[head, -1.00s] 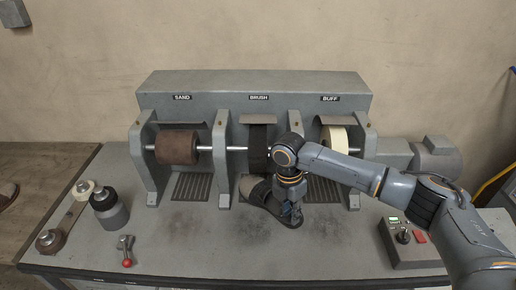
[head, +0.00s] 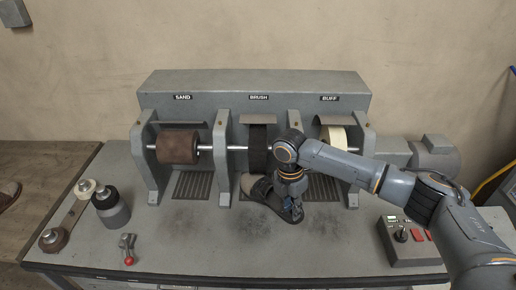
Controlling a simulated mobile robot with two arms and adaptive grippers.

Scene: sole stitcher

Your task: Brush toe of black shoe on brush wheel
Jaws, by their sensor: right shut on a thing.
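The black shoe (head: 262,189) is in the middle of the head view, in front of the black brush wheel (head: 258,148) under the BRUSH label. One end of the shoe points up and left toward the wheel, just below it; I cannot tell whether they touch. My right gripper (head: 294,212) is shut on the black shoe at its near right end. The gripper and wrist hide part of the shoe. My left gripper is not in view.
The brown sanding wheel (head: 177,147) is left of the brush, and the pale buff wheel (head: 334,137) is right, partly behind my arm. Grey posts divide the bays. A control box (head: 408,243) stands at right, a red-knobbed lever (head: 127,250) at front left.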

